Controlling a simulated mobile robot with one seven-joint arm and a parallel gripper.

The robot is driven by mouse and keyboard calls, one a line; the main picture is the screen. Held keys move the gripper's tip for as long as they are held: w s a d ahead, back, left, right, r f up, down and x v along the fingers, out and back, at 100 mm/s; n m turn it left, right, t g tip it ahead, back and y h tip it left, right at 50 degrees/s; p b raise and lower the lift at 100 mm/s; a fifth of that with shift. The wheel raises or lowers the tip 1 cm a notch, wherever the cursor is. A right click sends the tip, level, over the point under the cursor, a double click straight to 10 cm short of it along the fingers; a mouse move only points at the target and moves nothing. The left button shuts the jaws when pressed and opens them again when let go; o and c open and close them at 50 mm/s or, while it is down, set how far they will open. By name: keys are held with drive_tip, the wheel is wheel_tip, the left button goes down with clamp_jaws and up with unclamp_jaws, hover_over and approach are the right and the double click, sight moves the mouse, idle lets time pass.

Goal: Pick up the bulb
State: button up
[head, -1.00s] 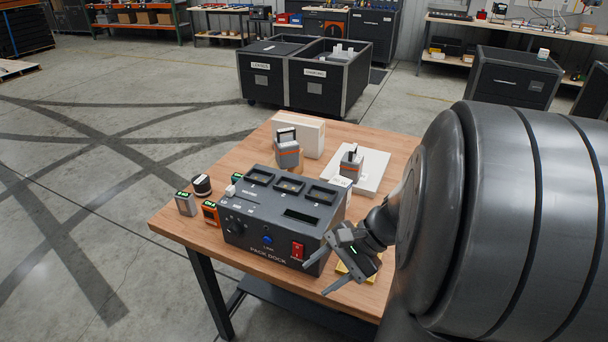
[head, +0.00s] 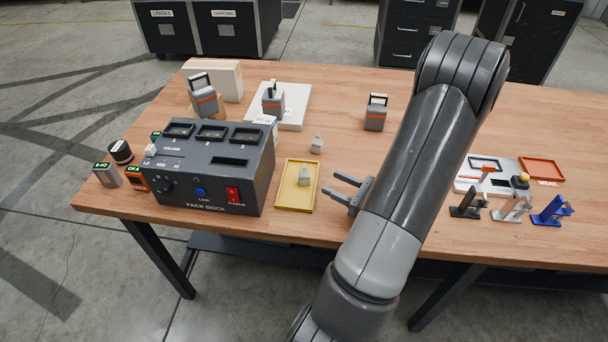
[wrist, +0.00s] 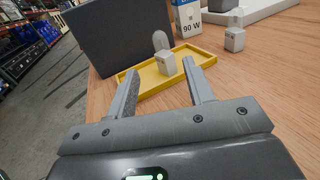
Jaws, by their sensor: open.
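The likely bulb (head: 304,175) is a small pale grey piece with a squarish base, standing in the yellow tray (head: 283,200). In the wrist view the bulb (wrist: 166,66) shows its block base and a rounded grey part behind its top. A similar pale piece (head: 317,144) stands on the table behind the tray. It also shows in the wrist view (wrist: 235,40). My gripper (head: 338,186) is open and empty to the right of the tray. In the wrist view my fingers (wrist: 163,78) point at the tray, one on each side of the bulb's line, short of it.
The dark pack dock (head: 215,175) stands left of the tray. A box marked 90 W (wrist: 187,20) is beside the tray's far side. A white board (head: 290,112) with a grey pack lies behind. Small stands (head: 510,208) and trays are at right. Bare wood lies between.

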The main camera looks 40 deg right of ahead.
sight(308, 172)
drive_tip(key=x, duration=1)
drive_tip(key=shift+w+f, duration=0.15)
drive_tip(key=shift+w, duration=0.15)
clamp_jaws()
